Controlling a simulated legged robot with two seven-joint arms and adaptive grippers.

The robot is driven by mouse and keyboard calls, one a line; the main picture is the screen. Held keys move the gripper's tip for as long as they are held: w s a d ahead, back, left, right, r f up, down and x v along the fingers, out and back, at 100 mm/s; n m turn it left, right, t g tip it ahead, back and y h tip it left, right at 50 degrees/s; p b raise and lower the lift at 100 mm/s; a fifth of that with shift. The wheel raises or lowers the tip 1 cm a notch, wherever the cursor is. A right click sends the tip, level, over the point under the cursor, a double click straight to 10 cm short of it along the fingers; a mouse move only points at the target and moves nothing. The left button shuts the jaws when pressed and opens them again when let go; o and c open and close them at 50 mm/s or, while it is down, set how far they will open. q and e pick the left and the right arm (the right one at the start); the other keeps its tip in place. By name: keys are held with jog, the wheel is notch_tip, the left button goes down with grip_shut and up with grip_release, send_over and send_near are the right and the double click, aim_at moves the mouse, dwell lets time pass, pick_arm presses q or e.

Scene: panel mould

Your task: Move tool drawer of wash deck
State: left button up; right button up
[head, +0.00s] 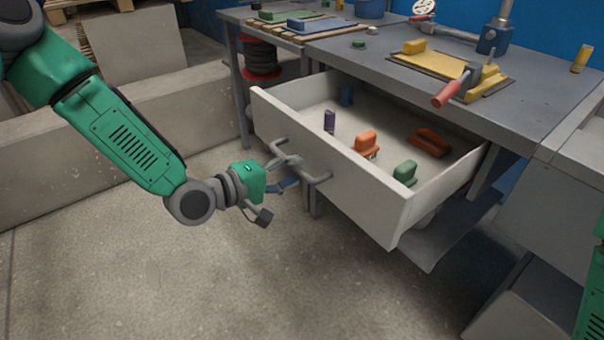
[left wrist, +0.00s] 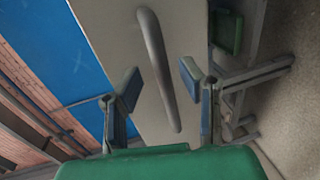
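The tool drawer (head: 330,178) is a pale grey box pulled out from under the wash deck (head: 420,80). A grey bar handle (head: 318,179) sits on its front; it also shows in the left wrist view (left wrist: 156,60). My left gripper (head: 280,186) is at the left part of the handle, in front of the drawer face. In the left wrist view my left gripper's fingers (left wrist: 160,86) are spread, with the handle's lower part appearing between them. I cannot tell whether they touch it. My right gripper is out of view.
In the drawer stand a purple piece (head: 329,121), orange brushes (head: 366,143) and a green brush (head: 405,173). A red-handled tool (head: 450,92) lies on a yellow board on the deck. A low concrete wall (head: 110,125) is at left. Floor before the drawer is clear.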

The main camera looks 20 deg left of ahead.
pick_arm(q)
jog(key=shift+w+d+f, duration=0.3)
jog(key=shift+w+d, duration=0.05)
jog(key=shift+w, duration=0.25)
jog(key=shift+w+f, duration=0.1)
jog(key=shift+w, duration=0.2)
jog(key=shift+w+a+f+b, duration=0.1)
jog(key=shift+w+a+b, duration=0.2)
jog(key=shift+a, duration=0.15)
jog(key=shift+d, duration=0.35)
jog(key=shift+c, duration=0.3)
jog(key=shift+d, duration=0.25)
jog(key=c, duration=0.7)
jog(key=shift+d, duration=0.1)
grip_shut()
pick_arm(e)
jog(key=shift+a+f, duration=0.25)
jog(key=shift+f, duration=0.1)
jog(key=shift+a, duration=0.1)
